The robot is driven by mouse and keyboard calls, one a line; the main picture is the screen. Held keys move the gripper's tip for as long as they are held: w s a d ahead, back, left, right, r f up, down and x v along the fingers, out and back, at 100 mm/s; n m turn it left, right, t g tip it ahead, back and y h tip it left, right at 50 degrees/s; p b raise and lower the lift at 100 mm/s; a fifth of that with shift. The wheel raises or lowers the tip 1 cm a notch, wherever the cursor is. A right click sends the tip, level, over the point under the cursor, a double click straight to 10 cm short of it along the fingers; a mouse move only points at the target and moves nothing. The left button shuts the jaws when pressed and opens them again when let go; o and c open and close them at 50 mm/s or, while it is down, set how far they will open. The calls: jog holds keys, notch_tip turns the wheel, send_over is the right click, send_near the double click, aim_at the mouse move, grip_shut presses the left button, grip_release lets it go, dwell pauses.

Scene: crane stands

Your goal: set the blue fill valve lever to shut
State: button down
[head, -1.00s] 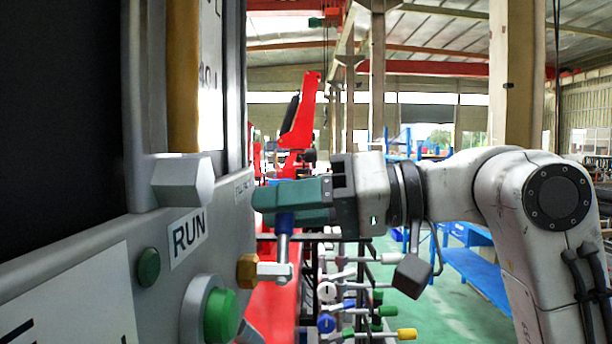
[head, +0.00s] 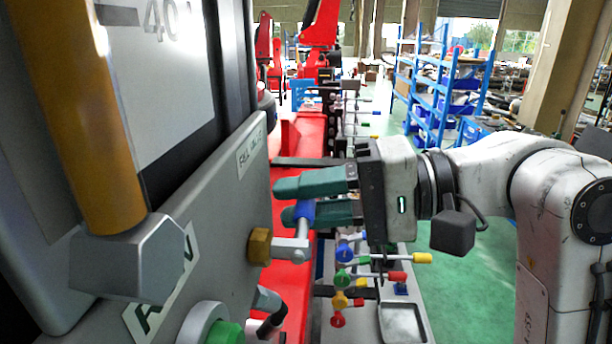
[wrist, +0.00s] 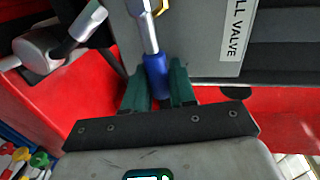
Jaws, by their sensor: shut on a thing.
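The blue fill valve lever has a blue grip (head: 304,211) on a grey metal stem, joined to a brass fitting (head: 259,246) on the grey panel. In the head view the stem rises from the valve to the grip. My gripper (head: 290,202) has two green fingers, one on each side of the blue grip, and is shut on it. The wrist view shows the blue grip (wrist: 156,76) between my gripper's fingers (wrist: 160,88). The fingers hide part of the grip. A label ending in "LL VALVE" (wrist: 236,30) is beside the lever in the wrist view.
The grey panel (head: 215,215) stands close on the left, with a green button (head: 225,334) and a hex-ended yellow column (head: 90,130). Another grey lever (wrist: 75,35) is near the valve. Several coloured levers (head: 345,278) stand below my gripper. Green floor is open at right.

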jog(key=shift+w+f+m, duration=0.1)
jog(key=shift+f+m, duration=0.15)
jog(key=shift+m, duration=0.15)
jog(key=c, duration=1.1)
grip_release()
jog(key=shift+o, duration=0.2)
jog(key=shift+d, duration=0.15)
jog(key=d+r+b, duration=0.2)
jog(key=d, duration=0.8)
jog(key=shift+d+b, duration=0.2)
jog(key=shift+b, duration=0.2)
